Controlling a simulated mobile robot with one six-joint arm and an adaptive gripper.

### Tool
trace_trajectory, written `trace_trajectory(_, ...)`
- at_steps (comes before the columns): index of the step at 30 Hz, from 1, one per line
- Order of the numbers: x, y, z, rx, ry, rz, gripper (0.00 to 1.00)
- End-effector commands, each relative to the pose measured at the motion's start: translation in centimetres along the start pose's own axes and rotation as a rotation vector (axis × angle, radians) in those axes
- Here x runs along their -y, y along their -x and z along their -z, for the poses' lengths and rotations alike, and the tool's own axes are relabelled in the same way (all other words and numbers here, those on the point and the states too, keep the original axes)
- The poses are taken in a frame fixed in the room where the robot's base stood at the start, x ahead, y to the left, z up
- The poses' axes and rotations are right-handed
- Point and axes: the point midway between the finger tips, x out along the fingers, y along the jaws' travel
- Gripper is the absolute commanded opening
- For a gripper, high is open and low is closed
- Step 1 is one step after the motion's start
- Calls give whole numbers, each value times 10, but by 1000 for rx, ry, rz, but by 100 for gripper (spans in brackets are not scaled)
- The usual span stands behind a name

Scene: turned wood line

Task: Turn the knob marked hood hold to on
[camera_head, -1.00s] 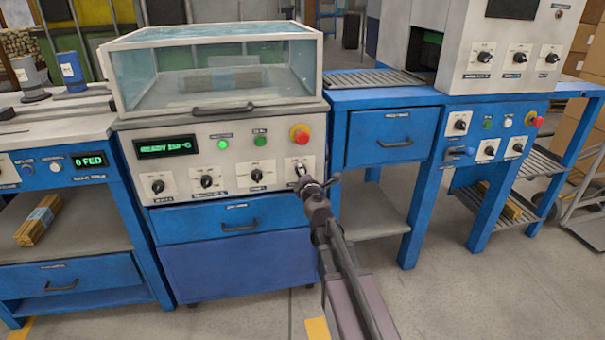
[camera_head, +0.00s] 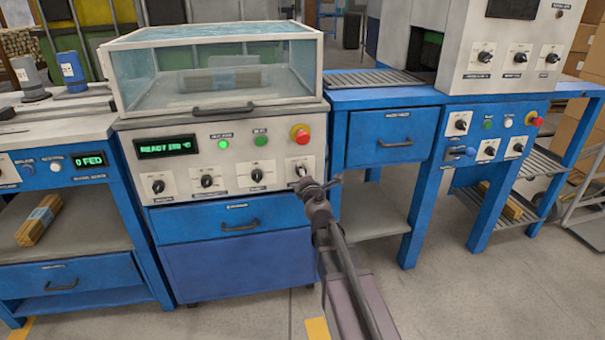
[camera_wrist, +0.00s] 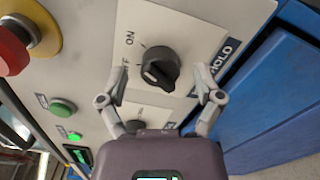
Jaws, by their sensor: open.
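The hood hold knob (camera_wrist: 160,67) is a black rotary knob on a cream plate in the wrist view. "ON" and a partly covered "OFF" are printed beside it, and the label's end reads "HOLD". Its pale pointer mark lies on the side toward OFF. In the head view the knob (camera_head: 301,170) is the rightmost on the front panel of the hooded machine. My gripper (camera_wrist: 161,97) is open, its fingers on either side of the knob's near side, apart from it. In the head view my gripper (camera_head: 316,184) is just in front of and below the knob.
A red stop button (camera_wrist: 14,52) on a yellow collar and a green button (camera_wrist: 62,107) sit on the same panel. Another black knob (camera_wrist: 135,125) is partly hidden behind my gripper. A blue cabinet (camera_wrist: 275,105) lies to the right in the wrist view.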

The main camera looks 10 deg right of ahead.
Motion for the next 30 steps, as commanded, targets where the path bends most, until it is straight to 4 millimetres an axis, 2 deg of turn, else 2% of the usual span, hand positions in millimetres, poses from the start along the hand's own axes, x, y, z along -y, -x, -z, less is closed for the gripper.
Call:
trace_trajectory(15,0,61,0,-1,0,0,84)
trace_trajectory(20,0,68,0,-1,0,0,84)
trace_trajectory(30,0,68,1,-2,-1,-1,84)
